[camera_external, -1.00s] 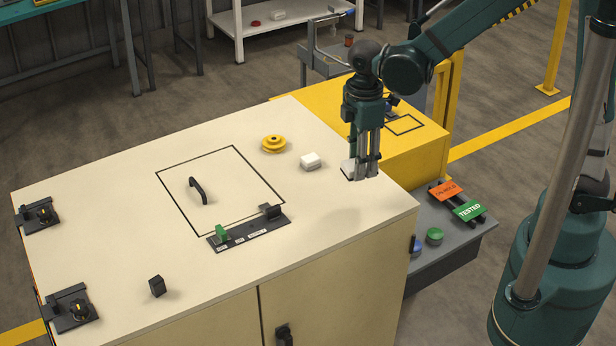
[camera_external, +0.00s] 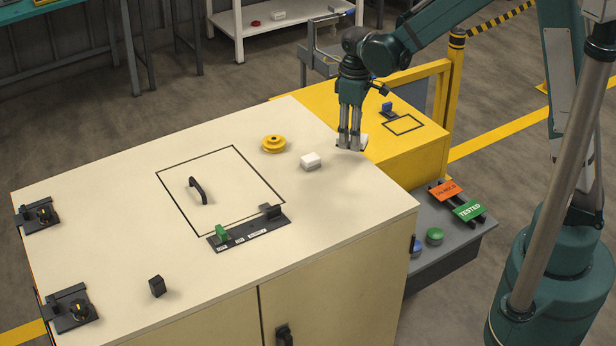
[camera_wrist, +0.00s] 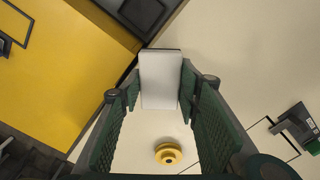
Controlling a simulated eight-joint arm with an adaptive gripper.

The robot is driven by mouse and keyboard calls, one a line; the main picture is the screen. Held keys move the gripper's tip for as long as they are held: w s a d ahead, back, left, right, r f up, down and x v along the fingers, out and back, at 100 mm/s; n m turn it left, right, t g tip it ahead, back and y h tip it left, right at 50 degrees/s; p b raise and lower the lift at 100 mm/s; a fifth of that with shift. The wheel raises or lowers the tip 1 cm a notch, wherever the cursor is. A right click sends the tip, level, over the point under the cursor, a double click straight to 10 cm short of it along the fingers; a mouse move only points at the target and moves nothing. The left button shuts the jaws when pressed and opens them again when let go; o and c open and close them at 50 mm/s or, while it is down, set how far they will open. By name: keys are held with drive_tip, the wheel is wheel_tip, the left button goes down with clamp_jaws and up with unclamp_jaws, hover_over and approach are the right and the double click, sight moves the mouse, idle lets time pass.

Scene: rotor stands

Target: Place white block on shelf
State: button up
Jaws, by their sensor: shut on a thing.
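My gripper (camera_external: 350,143) is shut on a white block (camera_wrist: 160,78) and holds it raised above the far right edge of the cream cabinet top. The fingers cover most of this block in the external view, where a little white shows beside the fingertips. A white shelf unit (camera_external: 309,23) stands at the back, beyond my gripper. A red disc (camera_external: 256,23) and a small pale block (camera_external: 278,15) lie on its board.
A yellow pulley (camera_external: 274,144), a black handle (camera_external: 197,190) and a dark bracket strip (camera_external: 250,233) are on the cabinet top (camera_external: 345,215). A yellow cabinet (camera_external: 410,155) adjoins it. A grey chair-like frame (camera_external: 328,62) and yellow railing (camera_external: 440,90) stand behind.

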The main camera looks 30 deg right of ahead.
drive_tip(key=w+d+f+m+b, duration=0.1)
drive_tip(key=w+d+f+m, duration=0.1)
drive_tip(key=d, duration=0.4)
drive_tip(key=w+d+f+m+b, duration=0.2)
drive_tip(key=w+d+f+m, duration=0.1)
drive_tip(key=w+d+f, duration=0.2)
drive_tip(key=w+d+f+m+b, duration=0.2)
drive_tip(key=w+d+f, duration=0.1)
drive_tip(key=w+d, duration=0.4)
drive_tip(key=shift+w+d+f+m, duration=0.1)
drive_tip(key=shift+d+f+m, duration=0.1)
drive_tip(key=shift+f+m, duration=0.2)
drive_tip(key=shift+r, duration=0.1)
